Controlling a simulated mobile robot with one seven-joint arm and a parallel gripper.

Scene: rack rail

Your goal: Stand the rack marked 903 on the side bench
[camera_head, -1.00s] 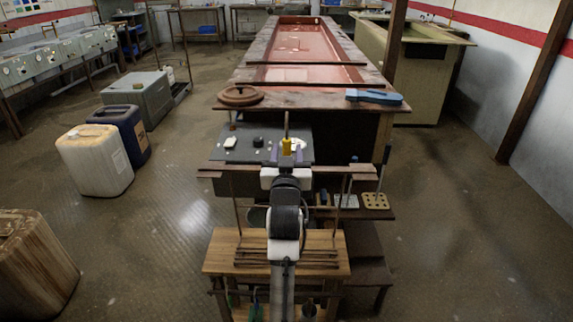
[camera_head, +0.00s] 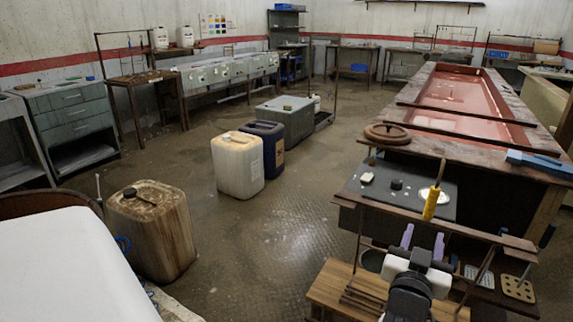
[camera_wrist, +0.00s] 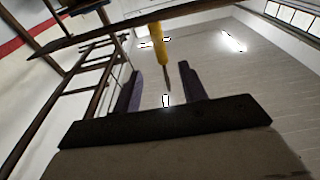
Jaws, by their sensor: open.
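No number 903 can be read in any view, so I cannot tell which thing is that rack. Two small holed blocks, one pale (camera_head: 475,274) and one tan (camera_head: 518,289), lie on a low shelf at the lower right in the head view; either may be a rack. My gripper (camera_head: 422,241) is open and empty, its purple fingers apart, before the dark crossbar.
A dark crossbar (camera_head: 480,233) on thin uprights spans in front of my gripper. Behind are a black panel (camera_head: 415,207) and a long table with a red basin (camera_head: 470,105). Jerrycans (camera_head: 238,165) and a rusty canister (camera_head: 150,232) stand left. Wet floor (camera_head: 250,255) between is clear.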

